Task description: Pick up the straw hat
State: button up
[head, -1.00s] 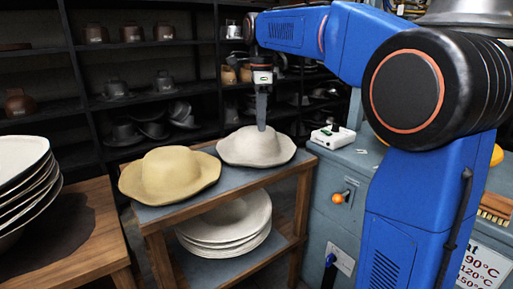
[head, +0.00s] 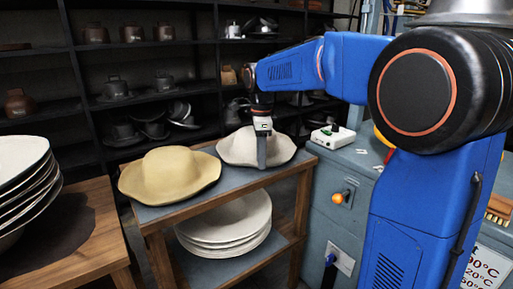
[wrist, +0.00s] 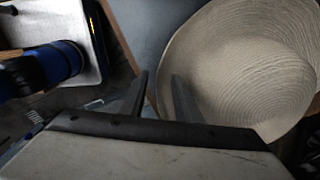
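A pale off-white hat (head: 240,146) sits on the upper shelf of the wooden stand. In the wrist view its surface (wrist: 245,70) shows fine woven rings like straw. A yellow-tan hat (head: 168,175) sits to its left on the same shelf. My gripper (head: 262,166) points down at the near side of the pale hat, covering part of its brim. In the wrist view the two fingers (wrist: 158,82) are apart, with the hat's edge close to or between them. I cannot tell whether they touch it.
The two-tier stand (head: 216,183) holds stacked pale hat shapes (head: 226,238) on its lower shelf. A blue-grey machine cabinet (head: 340,175) stands close on the right. A wooden table (head: 98,235) with stacked pale pieces (head: 22,195) is at left. Dark shelves (head: 70,75) fill the back.

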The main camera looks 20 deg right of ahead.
jog(key=shift+f, duration=0.75)
jog(key=shift+c, duration=0.3)
grip_shut()
jog(key=shift+r, duration=0.15)
